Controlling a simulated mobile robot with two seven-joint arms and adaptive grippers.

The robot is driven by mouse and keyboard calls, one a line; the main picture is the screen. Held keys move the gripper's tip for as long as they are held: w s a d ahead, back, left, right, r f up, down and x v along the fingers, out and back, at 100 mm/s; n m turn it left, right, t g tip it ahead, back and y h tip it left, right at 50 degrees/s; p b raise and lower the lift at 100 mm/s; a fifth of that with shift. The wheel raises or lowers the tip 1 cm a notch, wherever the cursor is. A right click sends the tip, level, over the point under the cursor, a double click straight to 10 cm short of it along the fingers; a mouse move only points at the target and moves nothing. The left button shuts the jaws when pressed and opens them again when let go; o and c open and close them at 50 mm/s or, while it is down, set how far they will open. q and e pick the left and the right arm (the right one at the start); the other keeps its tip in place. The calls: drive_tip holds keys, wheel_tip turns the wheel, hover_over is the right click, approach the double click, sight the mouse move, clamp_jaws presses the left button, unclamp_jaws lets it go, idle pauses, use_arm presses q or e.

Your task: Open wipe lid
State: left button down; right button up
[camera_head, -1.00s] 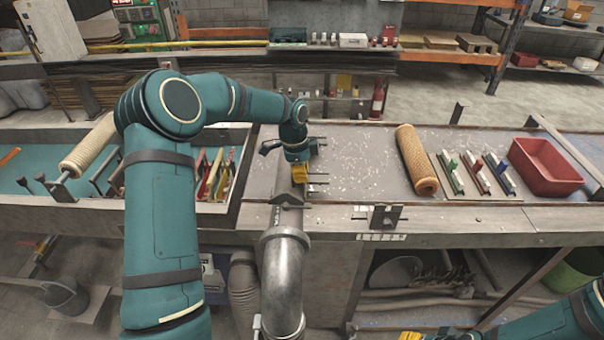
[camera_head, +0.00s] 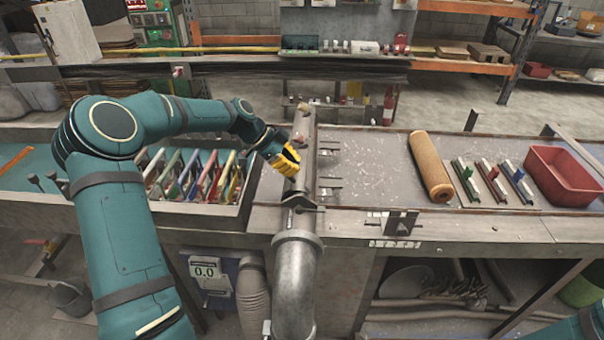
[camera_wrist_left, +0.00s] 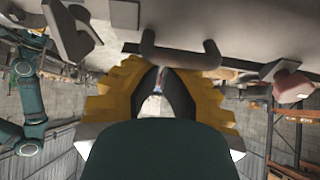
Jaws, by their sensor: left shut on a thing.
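The wipe lid appears to be the long narrow grey metal cover (camera_head: 305,140) above the pipe (camera_head: 296,275), at the left end of the flat bench top. It looks raised on edge, but its exact angle is hard to tell. My left gripper (camera_head: 288,159), with yellow fingers, is at the cover's left side. In the left wrist view my gripper (camera_wrist_left: 163,80) is shut at a dark handle bar (camera_wrist_left: 180,52) on a grey surface. The exact contact is partly hidden by the fingers. My right gripper is out of view; only part of that arm shows at lower right.
An orange mesh tube (camera_head: 430,167) lies on the bench top (camera_head: 370,165). Several coloured-handled tools (camera_head: 494,184) and a red bin (camera_head: 562,175) are further right. A tray (camera_head: 200,212) of coloured tools is left of the cover. The bench between cover and tube is mostly clear.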

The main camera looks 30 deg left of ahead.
use_arm(q)
drive_tip(key=s+a+f+t+h+b, duration=0.2)
drive_tip(key=s+a+t+h+b, duration=0.2)
drive_tip(key=a+h+b, duration=0.5)
drive_tip(key=shift+f+b, duration=0.35)
drive_tip(key=shift+b, duration=0.75)
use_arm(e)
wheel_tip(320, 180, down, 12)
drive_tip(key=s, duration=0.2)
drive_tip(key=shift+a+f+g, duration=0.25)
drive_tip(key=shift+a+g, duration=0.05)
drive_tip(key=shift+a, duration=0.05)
use_arm(q)
drive_tip(key=shift+s, duration=0.1)
drive_tip(key=shift+d+r, duration=0.1)
